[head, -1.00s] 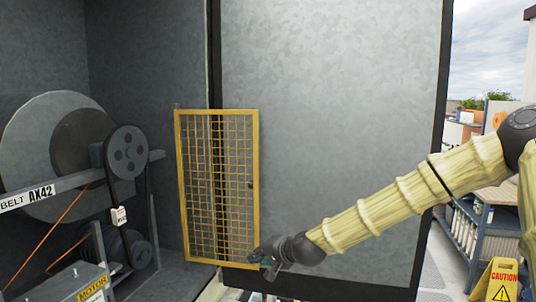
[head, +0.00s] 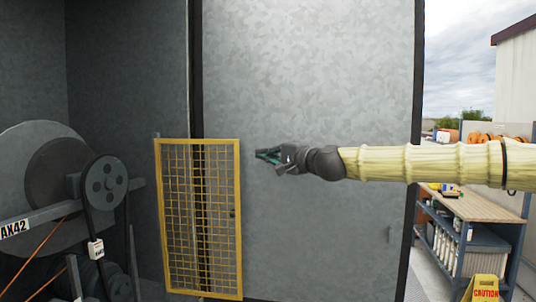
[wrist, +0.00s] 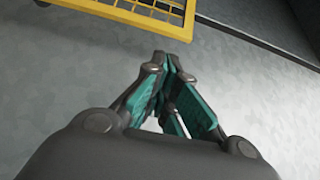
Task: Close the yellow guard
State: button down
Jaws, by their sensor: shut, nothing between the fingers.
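The yellow guard (head: 239,215) is a framed mesh panel. In the head view it stands open, swung out in front of the edge of the grey cabinet opening.
A large grey wheel and belt pulley (head: 107,184) stand inside the cabinet at left. The big grey panel (head: 310,80) fills the middle. A workbench (head: 470,205) and a yellow caution sign (head: 485,289) are at right.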

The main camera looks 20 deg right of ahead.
jog(key=shift+p+x, duration=1.45)
jog(key=shift+x, duration=2.55)
jog(key=shift+s+a+f, duration=0.1)
